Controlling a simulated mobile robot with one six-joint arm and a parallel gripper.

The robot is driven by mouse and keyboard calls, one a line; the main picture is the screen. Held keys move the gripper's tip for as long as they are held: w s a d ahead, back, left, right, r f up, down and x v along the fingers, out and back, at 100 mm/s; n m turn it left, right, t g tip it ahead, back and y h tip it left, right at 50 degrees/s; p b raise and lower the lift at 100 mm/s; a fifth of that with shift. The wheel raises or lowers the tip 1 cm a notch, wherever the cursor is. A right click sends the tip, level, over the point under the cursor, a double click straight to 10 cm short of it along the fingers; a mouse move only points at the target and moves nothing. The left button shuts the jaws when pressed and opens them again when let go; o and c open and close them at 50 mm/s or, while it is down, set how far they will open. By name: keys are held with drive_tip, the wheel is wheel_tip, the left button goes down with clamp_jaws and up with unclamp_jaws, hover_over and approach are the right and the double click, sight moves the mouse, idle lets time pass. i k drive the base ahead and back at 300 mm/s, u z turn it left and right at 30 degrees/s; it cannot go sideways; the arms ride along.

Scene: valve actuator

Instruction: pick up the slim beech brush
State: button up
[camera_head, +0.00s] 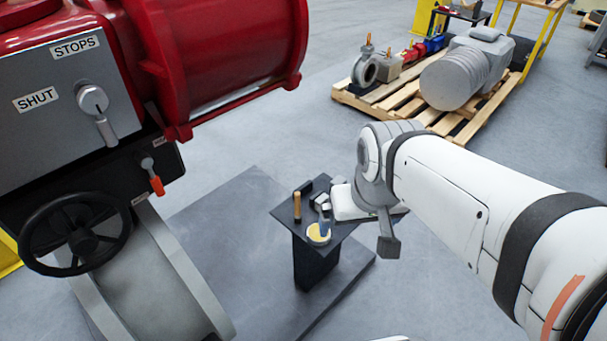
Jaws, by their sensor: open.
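A slim tan wooden piece (297,206), which looks like the beech brush, stands upright near the left corner of a small dark table (340,232). My gripper (388,244) hangs at the right side of that table, to the right of the brush and apart from it. It is open. One grey finger shows clearly; the rest of the gripper is partly hidden by my wrist. No object shows held in it.
A round yellow item (318,235) with a blue-grey part lies near the table's front edge. Small dark and white pieces (321,201) sit behind it. The red valve actuator (225,50) with its black handwheel (75,234) stands at left. A loaded pallet (405,98) stands behind.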

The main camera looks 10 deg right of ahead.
sight(298, 220)
drive_tip(key=u, duration=2.85)
drive_tip(key=k, duration=1)
drive_tip(key=z, duration=1.95)
drive_tip(key=i, duration=0.85)
